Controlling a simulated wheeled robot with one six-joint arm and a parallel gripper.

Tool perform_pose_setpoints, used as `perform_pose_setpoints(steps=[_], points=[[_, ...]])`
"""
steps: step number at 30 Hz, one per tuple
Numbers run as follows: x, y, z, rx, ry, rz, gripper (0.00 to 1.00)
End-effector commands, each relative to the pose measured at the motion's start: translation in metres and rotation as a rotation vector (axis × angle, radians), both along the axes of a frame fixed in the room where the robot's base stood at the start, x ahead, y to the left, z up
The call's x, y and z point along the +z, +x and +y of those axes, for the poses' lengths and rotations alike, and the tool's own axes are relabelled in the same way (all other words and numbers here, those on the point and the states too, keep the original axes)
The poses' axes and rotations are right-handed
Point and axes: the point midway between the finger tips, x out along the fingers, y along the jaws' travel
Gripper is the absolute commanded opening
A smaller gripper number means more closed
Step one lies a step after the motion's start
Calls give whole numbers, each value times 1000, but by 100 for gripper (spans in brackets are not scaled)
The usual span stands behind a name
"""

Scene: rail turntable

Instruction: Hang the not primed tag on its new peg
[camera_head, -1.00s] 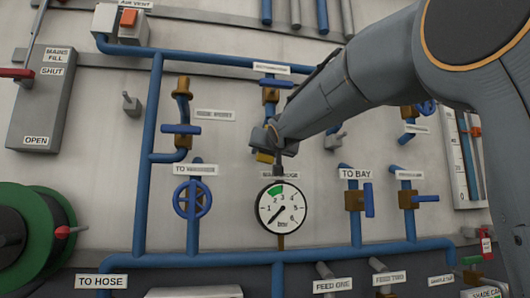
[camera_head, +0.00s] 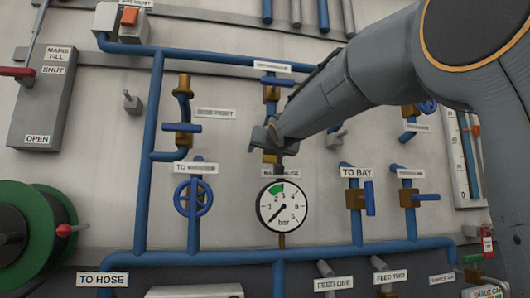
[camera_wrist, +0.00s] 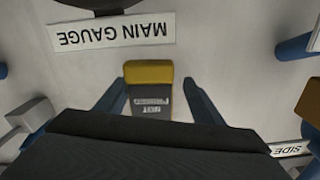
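The not primed tag (camera_wrist: 150,95) has a dark body and a yellow end. In the wrist view it lies between my gripper's two fingers (camera_wrist: 154,86), with a gap on its right side. My gripper looks open around it. In the head view my gripper (camera_head: 267,142) is at the panel above the main gauge (camera_head: 283,206), and the tag's yellow end (camera_head: 269,158) shows below it. The tag's mount is hidden. A bare grey peg (camera_head: 335,139) is to the right of my gripper, and another (camera_head: 132,102) is at the left.
The MAIN GAUGE label (camera_head: 280,173) sits just below the tag. Blue pipes and valves surround the spot, with a blue handwheel (camera_head: 193,197) at left and a TO BAY valve (camera_head: 357,198) at right. A green hose reel (camera_head: 35,240) stands at the far left.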

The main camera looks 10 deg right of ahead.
Motion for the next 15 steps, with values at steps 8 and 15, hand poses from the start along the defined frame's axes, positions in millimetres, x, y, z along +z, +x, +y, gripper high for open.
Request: perform_pose_setpoints(steps=[8, 15], points=[[0, -6, 0, 0, 1, -1, 62], [0, -39, 0, 1, 1, -2, 62]])
